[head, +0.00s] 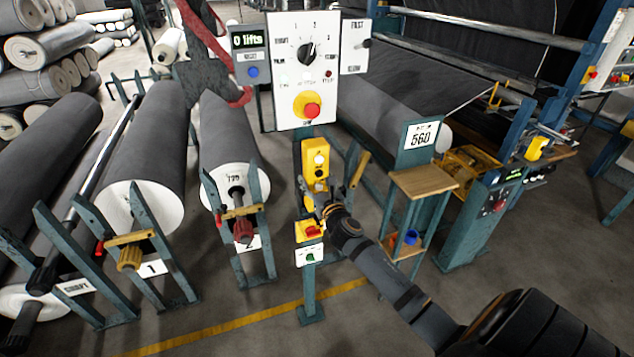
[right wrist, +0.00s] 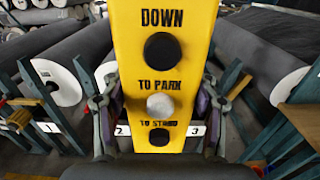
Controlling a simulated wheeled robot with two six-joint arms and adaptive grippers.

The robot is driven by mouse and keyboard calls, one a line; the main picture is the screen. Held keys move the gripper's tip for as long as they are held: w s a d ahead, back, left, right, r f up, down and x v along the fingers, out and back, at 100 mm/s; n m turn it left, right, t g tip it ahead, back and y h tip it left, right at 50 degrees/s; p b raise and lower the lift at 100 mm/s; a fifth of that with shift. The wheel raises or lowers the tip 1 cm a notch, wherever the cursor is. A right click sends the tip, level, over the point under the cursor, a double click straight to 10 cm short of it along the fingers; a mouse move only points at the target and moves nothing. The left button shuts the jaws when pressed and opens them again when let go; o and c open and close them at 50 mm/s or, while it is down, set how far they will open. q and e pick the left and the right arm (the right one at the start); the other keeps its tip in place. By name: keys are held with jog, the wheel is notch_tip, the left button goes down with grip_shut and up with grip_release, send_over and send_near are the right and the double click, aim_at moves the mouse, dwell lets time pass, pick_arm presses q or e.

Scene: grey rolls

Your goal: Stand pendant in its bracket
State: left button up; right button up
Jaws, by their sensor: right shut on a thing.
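The yellow pendant (head: 316,160) is upright in front of the teal post (head: 309,285), below the white control panel. In the right wrist view the pendant (right wrist: 160,75) fills the middle, with round buttons and the words DOWN and TO PARK. My right gripper (head: 318,203) is shut on its lower part, with a finger on each side (right wrist: 157,110). A yellow piece with a red part (head: 309,231) sits on the post below the pendant. I cannot tell whether it is the bracket, or whether the pendant touches the post. My left gripper is not in view.
The white control panel (head: 302,75) with a red and yellow button is above the pendant. Grey rolls (head: 150,140) lie in teal stands at left. A small wooden shelf (head: 424,181) stands right of the post. A dark hanging piece with red straps (head: 205,75) is at upper left.

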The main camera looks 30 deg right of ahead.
jog(key=shift+x, duration=1)
jog(key=shift+w+r, duration=0.1)
jog(key=shift+p+x, duration=0.35)
jog(key=shift+x, duration=1.05)
dwell(0.3)
notch_tip(320, 180, down, 3)
jog(key=shift+b, duration=1.15)
